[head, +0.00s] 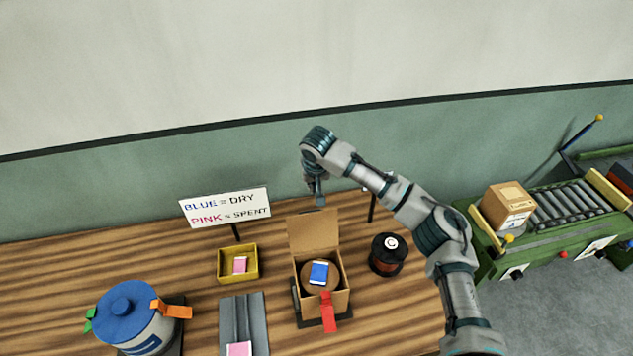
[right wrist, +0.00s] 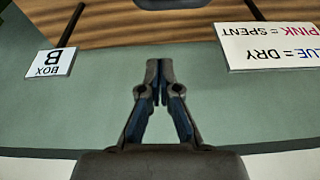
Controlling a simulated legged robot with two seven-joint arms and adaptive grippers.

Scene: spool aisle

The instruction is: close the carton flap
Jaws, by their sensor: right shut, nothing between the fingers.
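The open carton (head: 342,300) stands on the wooden table in the head view, with its flap (head: 314,231) standing up at the back. Inside it lies a brown round spool with a blue-and-white card (head: 319,273) on top. My right gripper (head: 320,198) points down just above the flap's top edge; whether it touches is unclear. It is shut and empty, and its fingers meet in the right wrist view (right wrist: 158,72). I cannot make out the flap in the right wrist view. My left gripper is not in view.
A red tab (head: 328,312) is at the carton's front. A black spool (head: 388,254) stands to its right. A yellow bin (head: 224,264), a grey plate (head: 240,315) and a blue-lidded pot (head: 128,310) are left. A sign (head: 226,207) stands behind; a roller conveyor (head: 560,215) is right.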

